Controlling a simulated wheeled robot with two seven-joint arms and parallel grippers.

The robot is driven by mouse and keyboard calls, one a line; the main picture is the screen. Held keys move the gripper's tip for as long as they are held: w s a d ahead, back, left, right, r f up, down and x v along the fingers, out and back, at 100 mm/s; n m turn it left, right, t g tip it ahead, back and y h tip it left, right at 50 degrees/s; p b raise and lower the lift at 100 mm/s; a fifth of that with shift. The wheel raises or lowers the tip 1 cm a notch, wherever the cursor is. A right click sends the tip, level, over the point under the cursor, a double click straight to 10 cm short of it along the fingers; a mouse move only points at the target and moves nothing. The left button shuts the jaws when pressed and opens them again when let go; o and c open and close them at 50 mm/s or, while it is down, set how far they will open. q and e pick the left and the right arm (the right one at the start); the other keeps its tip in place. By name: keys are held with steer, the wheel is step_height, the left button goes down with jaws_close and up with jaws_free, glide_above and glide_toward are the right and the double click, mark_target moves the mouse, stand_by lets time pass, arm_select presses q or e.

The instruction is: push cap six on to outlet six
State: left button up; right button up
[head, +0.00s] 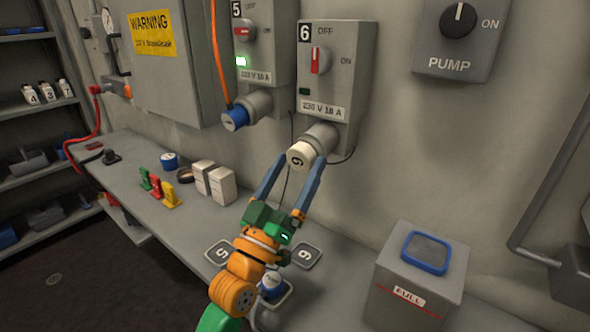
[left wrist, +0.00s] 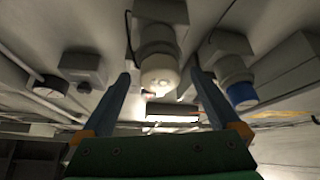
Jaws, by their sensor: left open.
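Cap six (head: 300,154), white with a black 6, sits at the mouth of outlet six (head: 322,134), the grey angled socket under the box marked 6. I cannot tell whether it is fully seated. My left gripper (head: 298,164) is open, its two blue fingers on either side of the cap. In the left wrist view the white cap (left wrist: 160,76) shows between the fingertips (left wrist: 160,78), with gaps on both sides, in front of the grey socket (left wrist: 157,36). My right gripper is not in view.
Outlet five (head: 257,102) on the left has a blue cap (head: 235,119). An orange cable (head: 215,50) hangs left of outlet five.

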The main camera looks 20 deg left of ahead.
arm_select(q)
steer(key=shift+s+f, duration=0.3)
steer(key=shift+f, duration=0.05)
steer(key=b+v, duration=0.2)
steer(key=v, duration=0.4)
steer(key=shift+s, duration=0.15)
steer(key=shift+a+r, duration=0.1)
